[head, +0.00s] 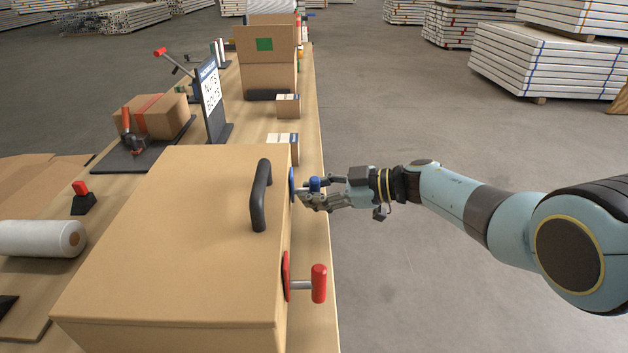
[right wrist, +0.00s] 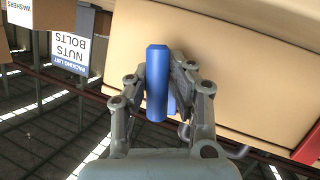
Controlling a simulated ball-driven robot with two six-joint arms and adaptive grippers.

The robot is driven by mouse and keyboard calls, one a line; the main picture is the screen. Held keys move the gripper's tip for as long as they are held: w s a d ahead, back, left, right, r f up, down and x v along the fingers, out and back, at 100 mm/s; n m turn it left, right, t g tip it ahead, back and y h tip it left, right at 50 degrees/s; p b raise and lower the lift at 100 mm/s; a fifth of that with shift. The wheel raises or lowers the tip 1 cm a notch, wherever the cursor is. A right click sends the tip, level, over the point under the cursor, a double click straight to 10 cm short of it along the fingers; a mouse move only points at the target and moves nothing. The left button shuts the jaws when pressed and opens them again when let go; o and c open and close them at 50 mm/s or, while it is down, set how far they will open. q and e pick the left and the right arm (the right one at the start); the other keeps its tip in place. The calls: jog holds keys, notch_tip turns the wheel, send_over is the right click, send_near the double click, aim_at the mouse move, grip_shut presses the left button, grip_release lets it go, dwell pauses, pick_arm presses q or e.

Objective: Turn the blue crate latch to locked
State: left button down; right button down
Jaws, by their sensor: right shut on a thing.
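The tan crate (head: 170,240) stands on the bench, with a dark handle (head: 260,195) on its top. The blue latch (head: 315,184) is on the crate's right side, with a blue round plate (head: 292,184) against the wall. My right gripper (head: 308,193) reaches in from the right and is shut on the blue latch's handle. A red latch (head: 319,283) sits on the same side, nearer to me. My left gripper is not in view.
Small boxes (head: 288,105) and a packing list sign (head: 211,95) stand beyond the crate. A white roll (head: 40,239) and a small red-topped item (head: 82,198) lie to its left. The floor (head: 400,130) right of the bench is clear around my arm.

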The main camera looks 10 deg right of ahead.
jog(key=shift+w+d+r+m+g, duration=0.15)
jog(key=shift+m+g, duration=0.2)
jog(key=shift+m, duration=0.25)
jog(key=shift+w+r+m+g, duration=0.1)
jog(key=shift+m+g, duration=0.25)
jog(key=shift+m, duration=0.25)
jog(key=c, duration=1.6)
grip_release()
jog(key=o, duration=0.4)
jog(key=shift+f, duration=0.15)
jog(key=shift+o, duration=0.2)
jog(key=shift+s, duration=0.1)
jog(key=shift+s+d, duration=0.2)
jog(key=shift+d, duration=0.4)
jog(key=v, duration=1)
jog(key=shift+d+r, duration=0.25)
jog(key=shift+r, duration=0.25)
jog(key=shift+f, duration=0.1)
